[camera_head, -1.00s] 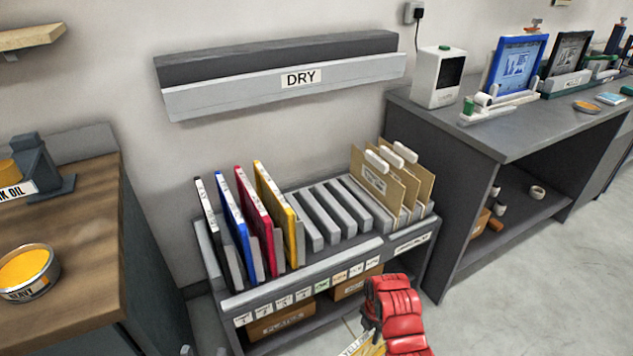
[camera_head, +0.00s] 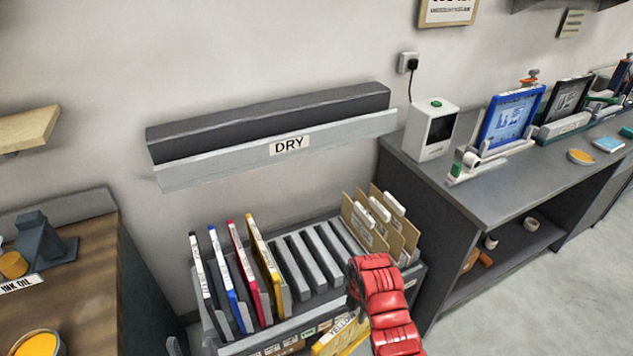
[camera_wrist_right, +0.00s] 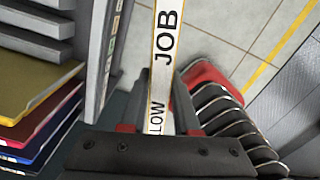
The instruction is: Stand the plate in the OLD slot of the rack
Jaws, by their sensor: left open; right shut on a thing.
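My right gripper (camera_head: 352,312) is shut on a thin plate (camera_head: 338,338) with a yellow edge and a label partly reading "YELLOW". In the right wrist view the plate's white edge (camera_wrist_right: 165,50) reads "LOW JOB" between the fingers (camera_wrist_right: 158,112). The plate is held in front of the grey rack (camera_head: 290,322), apart from its slots. The rack's left slots hold black, blue, red and yellow plates (camera_head: 264,255). Its middle slots (camera_head: 312,260) look empty. Tan dividers with white tabs (camera_head: 378,222) stand at its right. I cannot read an OLD label. My left gripper is not in view.
A wooden bench (camera_head: 85,275) with ink cans stands at the left. A dark counter (camera_head: 490,185) with a white box (camera_head: 431,133) stands right of the rack. A DRY ledge (camera_head: 280,150) is on the wall above. Floor is free at the lower right.

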